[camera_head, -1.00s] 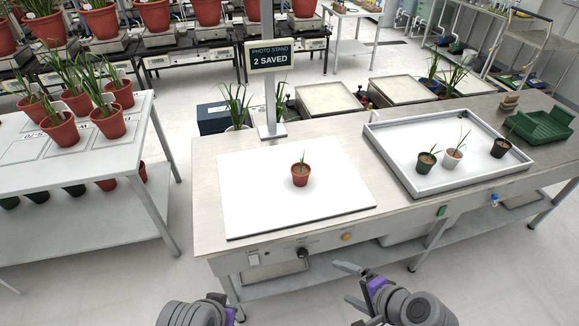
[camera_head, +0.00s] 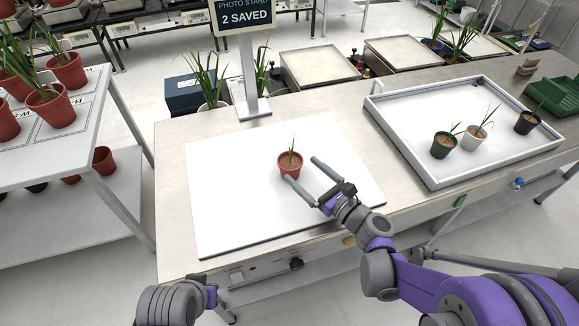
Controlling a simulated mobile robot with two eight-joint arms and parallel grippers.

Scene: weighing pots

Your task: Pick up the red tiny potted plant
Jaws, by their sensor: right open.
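The red tiny potted plant (camera_head: 290,163) stands upright on the white board (camera_head: 228,204) on the bench, with a small green shoot in it. My right gripper (camera_head: 301,169) is open over the board, to the right of and in front of the pot. One fingertip is close to the pot's lower front; whether it touches cannot be told. The other finger lies to the right, apart from the pot. Of my left arm, a part shows at the bottom left, but its fingers cannot be made out clearly.
A white tray (camera_head: 418,166) on the right holds a green pot (camera_head: 443,146), a white pot (camera_head: 472,140) and a black pot (camera_head: 526,123). A sign (camera_head: 246,15) on a post stands behind the board. A green crate (camera_head: 555,97) sits at the far right.

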